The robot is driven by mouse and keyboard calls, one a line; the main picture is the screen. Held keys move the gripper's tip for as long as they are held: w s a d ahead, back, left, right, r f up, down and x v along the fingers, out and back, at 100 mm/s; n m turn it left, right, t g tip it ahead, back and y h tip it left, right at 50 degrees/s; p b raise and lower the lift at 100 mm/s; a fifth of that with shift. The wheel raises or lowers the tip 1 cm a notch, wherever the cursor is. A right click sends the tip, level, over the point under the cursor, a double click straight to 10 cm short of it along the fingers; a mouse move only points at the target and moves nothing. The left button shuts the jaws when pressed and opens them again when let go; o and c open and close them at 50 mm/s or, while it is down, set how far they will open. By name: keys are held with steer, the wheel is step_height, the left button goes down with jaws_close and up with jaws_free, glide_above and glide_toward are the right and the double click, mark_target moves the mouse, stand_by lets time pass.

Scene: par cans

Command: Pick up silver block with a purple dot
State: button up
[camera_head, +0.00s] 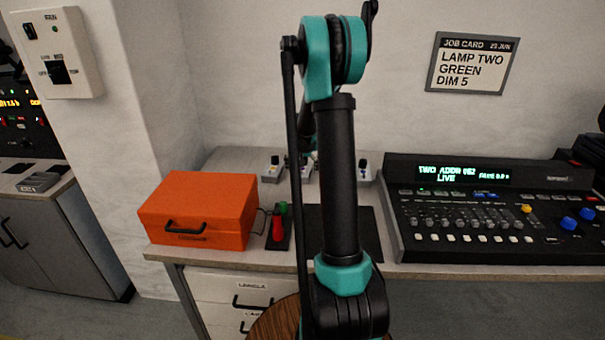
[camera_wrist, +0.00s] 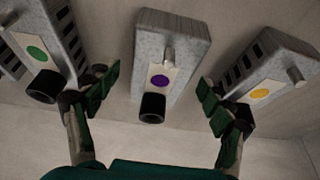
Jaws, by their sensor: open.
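The silver block with a purple dot (camera_wrist: 183,40) is in the upper middle of the wrist view. Its near end carries a pale strip with the purple dot, a small metal knob and a black round socket. My gripper (camera_wrist: 159,97) is open, with one dark green finger on each side of this block's near end. No contact shows. A similar block with a green dot (camera_wrist: 62,28) is to the left, and one with a yellow dot (camera_wrist: 272,62) is to the right. In the head view my arm hides my gripper and partly covers the middle block (camera_head: 309,168).
An orange case (camera_head: 200,205) sits on the left of the bench (camera_head: 225,165). Red and green handles (camera_head: 279,228) stand beside it. A lighting console (camera_head: 480,215) fills the right side. The wall (camera_head: 260,70) rises behind the blocks, and neighbouring blocks flank my fingers closely.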

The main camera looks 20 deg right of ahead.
steer(key=shift+f, duration=0.1)
steer(key=c, duration=1.8)
